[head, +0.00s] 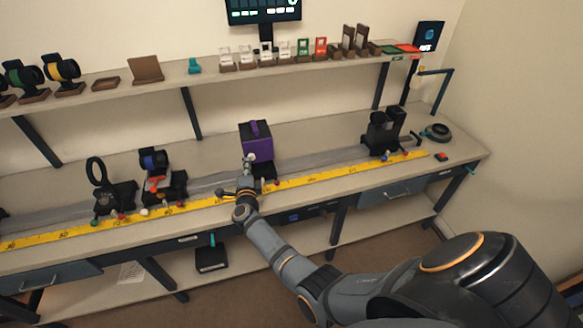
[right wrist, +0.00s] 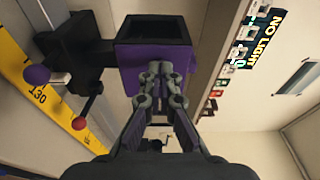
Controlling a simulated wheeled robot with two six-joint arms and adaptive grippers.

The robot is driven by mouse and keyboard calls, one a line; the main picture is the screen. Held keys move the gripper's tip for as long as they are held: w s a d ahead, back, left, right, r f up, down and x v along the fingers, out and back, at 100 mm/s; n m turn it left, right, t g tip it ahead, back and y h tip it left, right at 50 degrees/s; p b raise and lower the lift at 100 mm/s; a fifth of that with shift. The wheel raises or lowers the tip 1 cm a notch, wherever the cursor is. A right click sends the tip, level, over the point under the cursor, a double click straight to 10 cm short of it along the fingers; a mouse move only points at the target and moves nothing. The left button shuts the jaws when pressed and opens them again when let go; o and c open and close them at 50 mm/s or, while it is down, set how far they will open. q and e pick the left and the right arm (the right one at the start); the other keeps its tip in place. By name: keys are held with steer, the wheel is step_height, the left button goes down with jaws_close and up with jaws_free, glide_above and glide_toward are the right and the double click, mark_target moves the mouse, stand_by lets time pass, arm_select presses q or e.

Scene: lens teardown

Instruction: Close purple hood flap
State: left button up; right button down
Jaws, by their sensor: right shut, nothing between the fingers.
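The purple hood (head: 256,142) is a dark-edged purple box standing on the rail bench near its middle. A raised purple piece (head: 255,129) shows on its top; I cannot tell for sure whether it is the flap. In the right wrist view the hood (right wrist: 125,60) shows a dark square opening (right wrist: 154,28) with purple sides. My right gripper (head: 249,160) is shut and empty at the front of the hood. In the right wrist view its closed fingertips (right wrist: 160,68) overlap the purple side below the opening; contact is unclear. My left gripper is out of view.
A yellow scale (head: 330,175) runs along the bench front. Black holders (head: 160,185) stand left of the hood and another black mount (head: 382,135) stands to the right. A black clamp with a purple knob (right wrist: 37,74) and red knob (right wrist: 80,123) adjoins the hood. A shelf (head: 220,75) runs behind.

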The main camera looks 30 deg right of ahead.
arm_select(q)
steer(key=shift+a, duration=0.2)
arm_select(e)
step_height(320, 180, up, 10)
steer(key=s+a+f+n+g+y, duration=0.15)
steer(key=s+f+n, duration=0.45)
steer(key=f, duration=0.7)
steer(key=s+a+f+n+g+y, duration=0.1)
steer(key=s+f+n+g+y, duration=0.15)
steer(key=s+f+n, duration=0.75)
steer(key=s+a+f+g+y, duration=0.1)
steer(key=s+f+y, duration=0.25)
steer(key=f, duration=1.25)
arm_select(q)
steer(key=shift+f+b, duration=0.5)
arm_select(e)
steer(key=s+d+f+n+g, duration=0.2)
steer(key=s+f, duration=0.4)
steer(key=s, duration=0.7)
steer(key=s+d+f+n+g, duration=0.2)
steer(key=s+f, duration=0.4)
steer(key=s, duration=0.8)
steer(key=s+d+f+n+g, duration=0.2)
steer(key=s+f+g, duration=0.3)
steer(key=s, duration=0.8)
steer(key=shift+s+f+n+g, duration=0.25)
steer(key=shift+f+n+g, duration=0.2)
steer(key=shift+n, duration=0.45)
steer(key=shift+a, duration=0.1)
